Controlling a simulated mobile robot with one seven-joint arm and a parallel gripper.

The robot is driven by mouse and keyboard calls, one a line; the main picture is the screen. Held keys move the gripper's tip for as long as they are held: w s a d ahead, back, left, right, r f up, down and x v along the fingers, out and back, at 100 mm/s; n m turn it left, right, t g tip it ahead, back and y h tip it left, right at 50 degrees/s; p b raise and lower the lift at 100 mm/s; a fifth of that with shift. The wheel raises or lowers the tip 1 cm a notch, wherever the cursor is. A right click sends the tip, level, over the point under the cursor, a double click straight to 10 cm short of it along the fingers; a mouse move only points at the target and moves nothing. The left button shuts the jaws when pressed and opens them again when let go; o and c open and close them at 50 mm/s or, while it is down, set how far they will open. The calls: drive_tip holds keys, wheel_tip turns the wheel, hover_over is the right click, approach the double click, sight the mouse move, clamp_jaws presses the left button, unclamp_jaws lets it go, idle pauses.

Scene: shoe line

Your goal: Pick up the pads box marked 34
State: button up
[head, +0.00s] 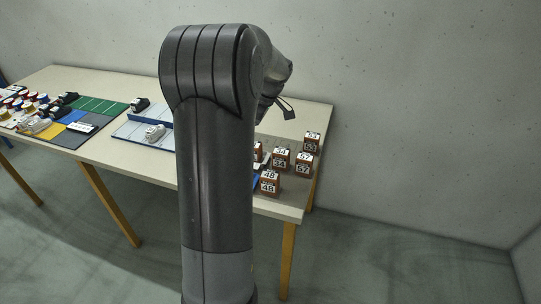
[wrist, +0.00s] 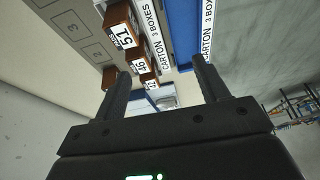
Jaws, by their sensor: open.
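The pads box marked 34 (head: 280,163) is a small brown box with white number labels. It stands on the right part of the table in the head view, between boxes marked 53, 57 and 48. My gripper (head: 286,108) shows small and partly hidden behind my arm, above and beyond these boxes. In the wrist view, my gripper (wrist: 162,82) is open, with nothing held between its two dark fingers. I cannot read a 34 on any box in the wrist view.
Close around are boxes marked 53 (head: 312,143), 57 (head: 303,167) and 48 (head: 269,186). The wrist view shows a box marked 51 (wrist: 118,25) and strips reading CARTON 3 BOXES. Shoes and coloured mats lie on the table's (head: 120,75) left part.

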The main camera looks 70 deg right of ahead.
approach(282, 151)
drive_tip(key=f, duration=0.1)
drive_tip(key=x, duration=1.1)
drive_tip(key=shift+w+f, duration=0.15)
drive_tip(key=shift+w, duration=0.1)
drive_tip(key=c, duration=1.1)
